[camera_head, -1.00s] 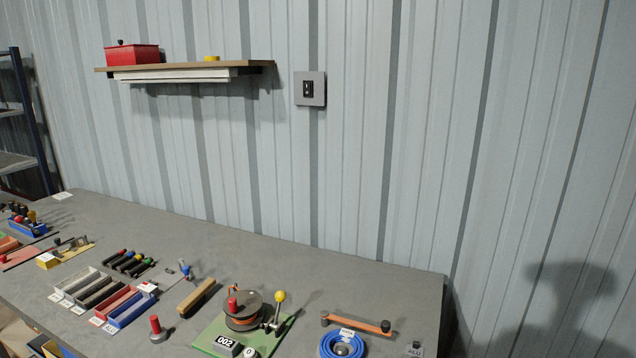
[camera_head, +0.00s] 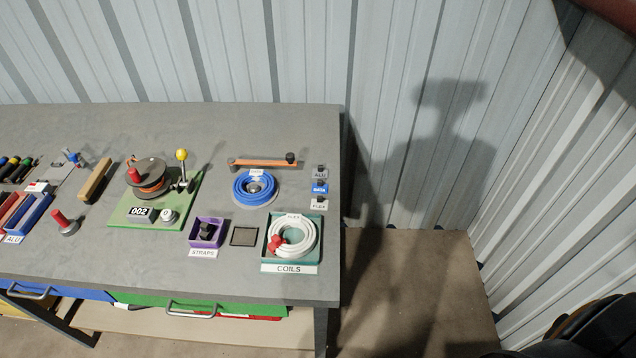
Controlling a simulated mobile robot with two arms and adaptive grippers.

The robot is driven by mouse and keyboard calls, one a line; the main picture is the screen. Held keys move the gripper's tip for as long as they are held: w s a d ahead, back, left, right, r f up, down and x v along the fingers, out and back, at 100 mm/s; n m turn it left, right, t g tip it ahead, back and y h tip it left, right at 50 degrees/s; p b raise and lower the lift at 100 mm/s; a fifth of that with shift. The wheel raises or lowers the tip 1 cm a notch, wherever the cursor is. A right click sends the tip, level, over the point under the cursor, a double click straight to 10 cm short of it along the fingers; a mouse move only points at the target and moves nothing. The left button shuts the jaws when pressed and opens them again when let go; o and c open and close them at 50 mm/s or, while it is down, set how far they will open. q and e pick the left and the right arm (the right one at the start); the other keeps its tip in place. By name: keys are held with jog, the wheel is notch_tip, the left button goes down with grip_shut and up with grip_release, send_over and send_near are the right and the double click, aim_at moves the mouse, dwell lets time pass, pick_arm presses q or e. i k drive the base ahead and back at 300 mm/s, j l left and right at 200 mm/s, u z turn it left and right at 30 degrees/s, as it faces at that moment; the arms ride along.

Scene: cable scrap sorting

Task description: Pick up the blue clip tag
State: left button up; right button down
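The blue clip tag (camera_head: 320,188) lies near the right edge of the grey workbench (camera_head: 75,245). It has a small black clip, and its white lettering seems to read DATA. It sits in a short column between a grey tag marked ALU (camera_head: 320,173) above and a white tag marked FLEX (camera_head: 318,204) below. Nothing covers it. Neither of my grippers is in view.
Left of the tags are a blue cable coil (camera_head: 241,193) and an orange bar (camera_head: 262,163). Below is a teal COILS tray (camera_head: 267,258) holding a white coil. A green board (camera_head: 128,215) carries a reel and yellow-knobbed lever. Floor is open right of the bench.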

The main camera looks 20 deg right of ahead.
aim_at(320, 188)
jog(key=u, duration=0.3)
jog(key=l+u, duration=0.8)
jog(key=u, duration=0.2)
jog(key=l+u, duration=0.5)
jog(key=j, duration=0.1)
